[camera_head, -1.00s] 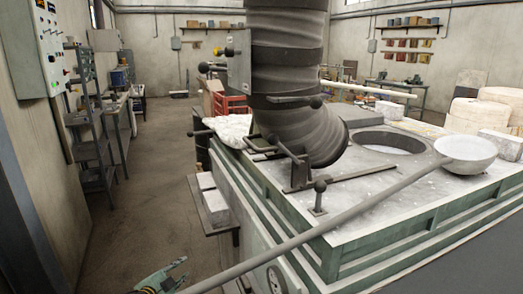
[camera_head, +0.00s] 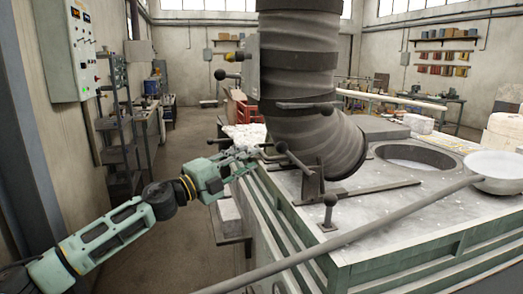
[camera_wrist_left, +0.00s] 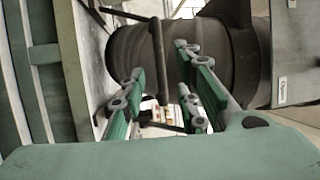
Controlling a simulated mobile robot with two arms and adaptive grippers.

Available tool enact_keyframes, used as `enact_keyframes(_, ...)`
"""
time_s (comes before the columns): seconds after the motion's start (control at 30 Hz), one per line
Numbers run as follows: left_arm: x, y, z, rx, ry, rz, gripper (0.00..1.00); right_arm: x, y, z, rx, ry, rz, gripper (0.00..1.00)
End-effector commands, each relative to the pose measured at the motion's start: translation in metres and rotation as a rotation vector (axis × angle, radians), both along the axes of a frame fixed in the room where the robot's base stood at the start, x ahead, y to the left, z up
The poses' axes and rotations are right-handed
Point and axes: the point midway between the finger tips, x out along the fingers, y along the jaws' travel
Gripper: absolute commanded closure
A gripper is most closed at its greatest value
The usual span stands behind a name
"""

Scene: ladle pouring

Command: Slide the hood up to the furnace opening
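The hood is a dark grey ribbed duct (camera_head: 310,128) with an elbow at its foot, standing on the furnace top. Its elbow lies left of the round furnace opening (camera_head: 420,158), with a gap of bare top between. My left gripper (camera_head: 248,157) is at the hood's left side, close to its handle bar (camera_head: 296,160). In the left wrist view, my left gripper (camera_wrist_left: 156,88) has its green fingers spread apart. A dark bar (camera_wrist_left: 157,60) shows between them with the duct (camera_wrist_left: 190,55) behind; contact cannot be told. My right gripper is out of view.
A long-handled ladle (camera_head: 497,168) rests its bowl at the right of the furnace top (camera_head: 400,205), its handle crossing the front. A ball-topped lever (camera_head: 330,205) stands near the front edge. Shelves (camera_head: 115,140) stand at the left wall. The floor between is clear.

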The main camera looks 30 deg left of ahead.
Motion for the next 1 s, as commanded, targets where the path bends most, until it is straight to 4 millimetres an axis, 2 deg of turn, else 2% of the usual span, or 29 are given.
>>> enact_keyframes(0.03, 0.004, -0.002, 0.006, 0.000, -0.003, -0.001, 0.71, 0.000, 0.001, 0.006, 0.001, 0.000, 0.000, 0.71)
enact_keyframes(0.2, 0.022, -0.006, 0.010, -0.004, -0.004, 0.001, 0.71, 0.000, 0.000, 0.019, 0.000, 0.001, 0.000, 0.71)
enact_keyframes(0.5, 0.048, -0.015, 0.011, -0.001, -0.001, 0.001, 0.71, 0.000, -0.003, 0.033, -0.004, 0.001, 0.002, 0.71)
enact_keyframes(0.9, 0.053, -0.017, 0.009, 0.001, 0.001, 0.000, 0.71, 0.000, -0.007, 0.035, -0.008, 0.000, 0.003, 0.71)
enact_keyframes(1.0, 0.053, -0.017, 0.009, 0.001, 0.001, 0.000, 0.78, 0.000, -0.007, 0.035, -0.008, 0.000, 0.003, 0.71)
